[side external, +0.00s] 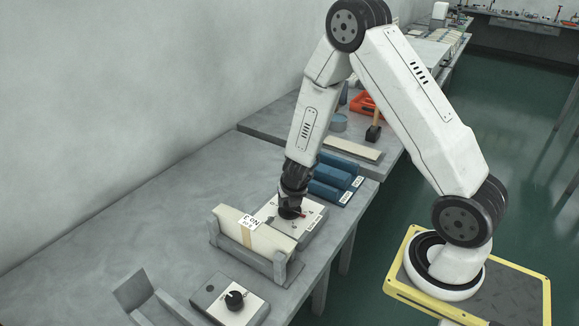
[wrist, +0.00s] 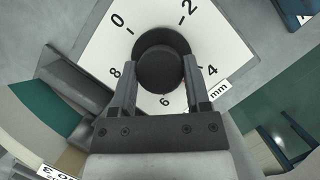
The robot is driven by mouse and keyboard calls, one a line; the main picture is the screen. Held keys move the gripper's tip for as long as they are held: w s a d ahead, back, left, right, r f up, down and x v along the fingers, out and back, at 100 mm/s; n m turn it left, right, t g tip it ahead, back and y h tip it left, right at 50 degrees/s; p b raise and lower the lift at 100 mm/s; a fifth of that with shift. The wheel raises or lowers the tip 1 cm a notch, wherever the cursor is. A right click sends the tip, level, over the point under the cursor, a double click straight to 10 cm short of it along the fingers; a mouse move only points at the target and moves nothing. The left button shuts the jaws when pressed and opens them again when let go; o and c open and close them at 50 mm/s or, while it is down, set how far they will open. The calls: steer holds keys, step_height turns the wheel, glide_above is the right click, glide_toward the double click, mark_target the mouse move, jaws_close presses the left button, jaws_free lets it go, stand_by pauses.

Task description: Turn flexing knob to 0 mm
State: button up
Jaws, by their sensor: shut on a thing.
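The flexing knob is a round black knob (wrist: 160,68) on a white dial plate (wrist: 105,48) in the wrist view.
A cream block labelled No 3 (side external: 236,228) stands in a grey holder (side external: 287,270) beside the dial box. A second box with a black knob (side external: 234,300) is nearer the front. Blue blocks (side external: 326,190) lie behind the dial box. The bench at left (side external: 130,235) is clear.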

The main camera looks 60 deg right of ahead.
steer(key=shift+n+t+y, duration=0.5)
steer(key=shift+n+y, duration=0.2)
steer(key=shift+n, duration=1.5)
steer(key=o, duration=1.3)
steer(key=shift+m+g+h, duration=0.3)
steer(key=shift+m+h, duration=0.3)
steer(key=shift+m, duration=1.3)
steer(key=shift+m+g+h, duration=0.5)
steer(key=shift+m, duration=1.3)
